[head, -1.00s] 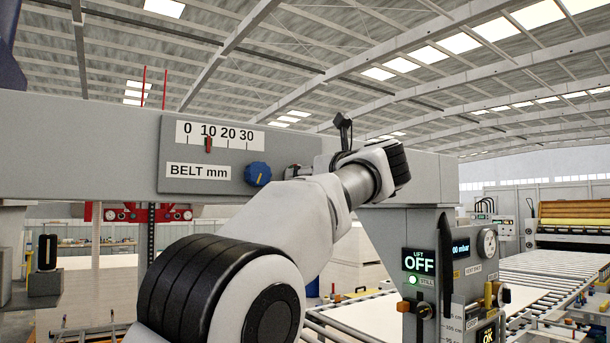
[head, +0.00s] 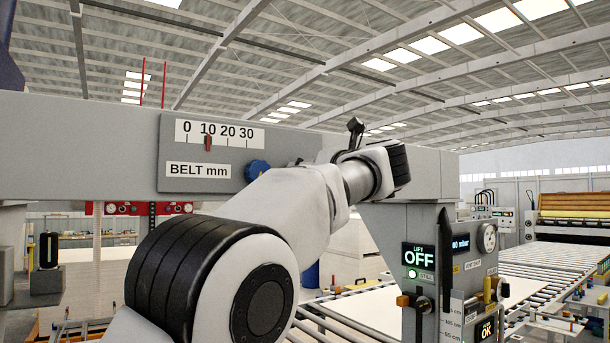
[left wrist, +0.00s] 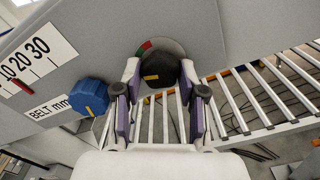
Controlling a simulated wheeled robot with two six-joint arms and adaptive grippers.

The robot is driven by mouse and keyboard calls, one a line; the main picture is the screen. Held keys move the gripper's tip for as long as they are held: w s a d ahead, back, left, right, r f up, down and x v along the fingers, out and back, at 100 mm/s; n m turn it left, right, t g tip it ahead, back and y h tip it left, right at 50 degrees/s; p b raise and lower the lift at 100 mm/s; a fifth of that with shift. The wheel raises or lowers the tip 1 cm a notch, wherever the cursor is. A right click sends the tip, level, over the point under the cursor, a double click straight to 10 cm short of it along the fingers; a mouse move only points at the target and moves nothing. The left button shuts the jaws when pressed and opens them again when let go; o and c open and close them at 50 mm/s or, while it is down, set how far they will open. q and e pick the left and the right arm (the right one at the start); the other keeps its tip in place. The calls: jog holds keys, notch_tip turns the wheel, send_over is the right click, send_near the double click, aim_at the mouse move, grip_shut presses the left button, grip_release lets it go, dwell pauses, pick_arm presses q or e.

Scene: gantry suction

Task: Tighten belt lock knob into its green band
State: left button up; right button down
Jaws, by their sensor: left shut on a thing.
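In the left wrist view, my left gripper (left wrist: 160,92) is shut on the black lock knob (left wrist: 158,66), a finger at each side. The knob has a yellow mark, which faces lower left in this view. Behind the knob is a round grey dial plate (left wrist: 172,46) with a short green and red band (left wrist: 143,47) showing at upper left; the rest of the band is hidden. The mark appears away from the visible green part. In the head view, my arm hides the knob and the gripper. My right gripper is not in view.
The blue knob (head: 257,170) sits left of my arm; it also shows beside the gripper in the left wrist view (left wrist: 88,96). The BELT mm scale (head: 219,134) has a red pointer near 10. A post with an OFF display (head: 418,257) stands to the right.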

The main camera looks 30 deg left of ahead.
pick_arm(q)
jog(key=o, duration=1.1)
jog(key=shift+o, duration=0.2)
jog(key=v, duration=1.2)
jog(key=shift+w+a+f, duration=0.1)
jog(key=shift+a, duration=0.05)
